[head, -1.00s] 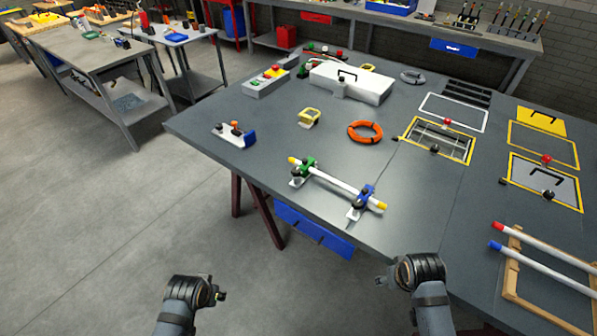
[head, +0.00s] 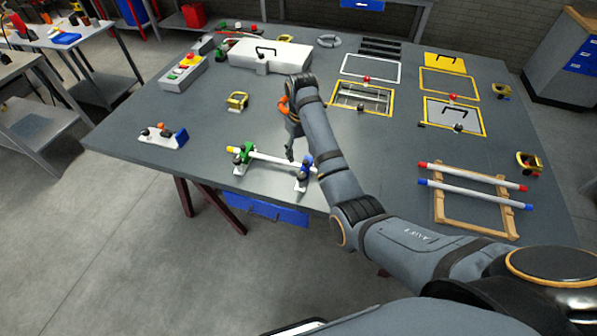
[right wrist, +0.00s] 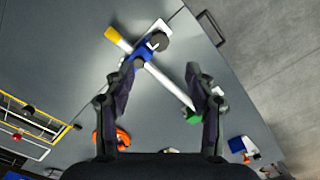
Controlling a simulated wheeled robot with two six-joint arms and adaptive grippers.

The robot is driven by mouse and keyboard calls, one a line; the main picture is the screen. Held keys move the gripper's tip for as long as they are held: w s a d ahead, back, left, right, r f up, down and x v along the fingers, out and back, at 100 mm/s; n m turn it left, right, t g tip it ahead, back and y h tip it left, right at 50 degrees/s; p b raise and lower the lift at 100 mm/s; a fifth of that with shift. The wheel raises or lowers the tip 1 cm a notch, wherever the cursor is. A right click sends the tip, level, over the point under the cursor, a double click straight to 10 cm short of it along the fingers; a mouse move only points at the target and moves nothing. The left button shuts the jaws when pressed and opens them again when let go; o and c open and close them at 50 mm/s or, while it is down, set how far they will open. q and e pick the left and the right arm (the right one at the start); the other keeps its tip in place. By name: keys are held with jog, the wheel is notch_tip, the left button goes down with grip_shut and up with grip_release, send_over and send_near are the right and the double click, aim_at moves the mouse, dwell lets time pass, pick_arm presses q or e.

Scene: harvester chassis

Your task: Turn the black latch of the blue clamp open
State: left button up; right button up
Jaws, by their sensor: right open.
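The blue clamp (head: 307,161) holds one end of a white rod (head: 275,158) near the table's front edge; the green clamp (head: 244,153) holds the other end. In the right wrist view the blue clamp (right wrist: 144,51) sits just beyond my fingertips, with a round black part, seemingly its latch (right wrist: 160,41), beside it. My right gripper (right wrist: 164,72) is open and empty above the rod, its left fingertip close to the blue clamp in the picture; contact cannot be told. In the head view my right gripper (head: 291,150) is partly hidden by its arm. My left gripper is out of view.
An orange ring (right wrist: 122,138) lies behind the rod, mostly hidden by my arm in the head view. A wooden frame with two rods (head: 470,200) lies to the right. A small white-and-blue fixture (head: 163,136) stands left. Bare grey tabletop (head: 200,105) surrounds the clamps.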

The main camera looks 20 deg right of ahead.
aim_at(301, 175)
notch_tip(301, 175, down, 11)
jog(key=shift+r+p, duration=0.2)
jog(key=shift+p, duration=0.85)
jog(key=c, duration=1.1)
